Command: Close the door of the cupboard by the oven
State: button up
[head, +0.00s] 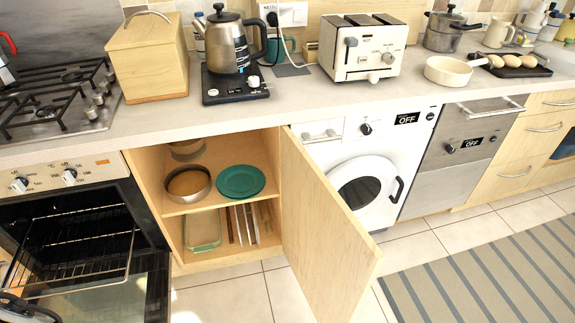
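The cupboard (175,232) stands right beside the oven (85,235), on its right. Its light wooden door (322,228) is hinged on the right side and stands wide open, swung out into the room in front of the washing machine. Inside, the upper shelf holds a round pan (188,184) and a teal plate (240,181). Below are a glass dish (203,230) and several upright boards (250,222). No gripper fingers show in the head view. A dark and grey part at the bottom left corner is cut off, and I cannot tell what it is.
The oven is open, with a rack (75,245) inside. The washing machine (365,170) is behind the cupboard door. The counter (300,100) carries a kettle (230,45), a toaster (362,48) and a bread box (148,58). Tiled floor and a striped rug (490,280) lie clear at right.

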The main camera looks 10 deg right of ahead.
aim_at(334, 261)
jog(key=l+u, duration=0.15)
jog(key=l, duration=0.3)
jog(key=l+u, duration=0.15)
jog(key=l, duration=0.3)
jog(key=k+l+u, duration=0.15)
jog(key=l, duration=0.3)
jog(key=l+u, duration=0.1)
jog(key=l, duration=0.35)
jog(key=k+l+u, duration=0.15)
jog(key=l, duration=0.25)
jog(key=k+l+u, duration=0.15)
jog(key=l, duration=0.3)
jog(key=k+l+u, duration=0.15)
jog(key=l, duration=0.25)
jog(key=k+l+u, duration=0.15)
jog(key=k+l, duration=0.15)
jog(key=i+j, duration=0.1)
